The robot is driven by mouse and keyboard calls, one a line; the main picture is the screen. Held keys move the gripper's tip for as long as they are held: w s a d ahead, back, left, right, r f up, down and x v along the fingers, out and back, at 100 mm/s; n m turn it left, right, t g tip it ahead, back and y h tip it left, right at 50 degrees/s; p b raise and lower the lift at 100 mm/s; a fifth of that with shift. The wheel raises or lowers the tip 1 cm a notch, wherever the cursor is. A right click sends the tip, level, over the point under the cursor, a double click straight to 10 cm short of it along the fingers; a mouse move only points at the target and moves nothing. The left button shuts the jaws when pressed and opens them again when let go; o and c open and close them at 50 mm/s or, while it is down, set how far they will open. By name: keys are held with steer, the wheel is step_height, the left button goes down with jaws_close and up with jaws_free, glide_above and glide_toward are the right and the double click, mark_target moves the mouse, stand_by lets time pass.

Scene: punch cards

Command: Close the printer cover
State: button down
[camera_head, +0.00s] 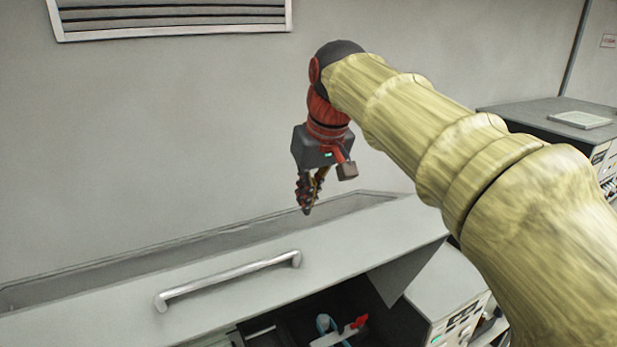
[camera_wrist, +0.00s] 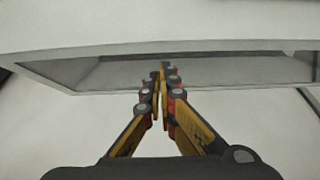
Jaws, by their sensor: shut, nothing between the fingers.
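The printer cover (camera_head: 340,244) is a light grey panel with a long metal handle (camera_head: 228,280) on its face. It is raised, and the dark inside of the printer (camera_head: 293,326) shows below it. My gripper (camera_head: 306,210) points down just above the cover's back edge, beside the long recess behind it. Its fingers are together and empty. In the wrist view, the closed fingertips (camera_wrist: 162,68) appear in front of the long grey recess. I cannot tell whether they touch the cover. The handle is not visible in the wrist view.
A plain wall (camera_head: 150,140) with a vent (camera_head: 170,18) stands behind the printer. Blue and red parts (camera_head: 342,328) sit inside the opening. A grey cabinet (camera_head: 540,118) with a flat pad stands at the right. My arm covers much of the right side.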

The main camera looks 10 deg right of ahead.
steer(key=shift+s+d+f, duration=0.15)
steer(key=shift+s+f, duration=0.4)
steer(key=shift+f, duration=0.15)
steer(key=shift+w+f, duration=0.1)
steer(key=shift+f, duration=0.2)
steer(key=shift+f, duration=0.1)
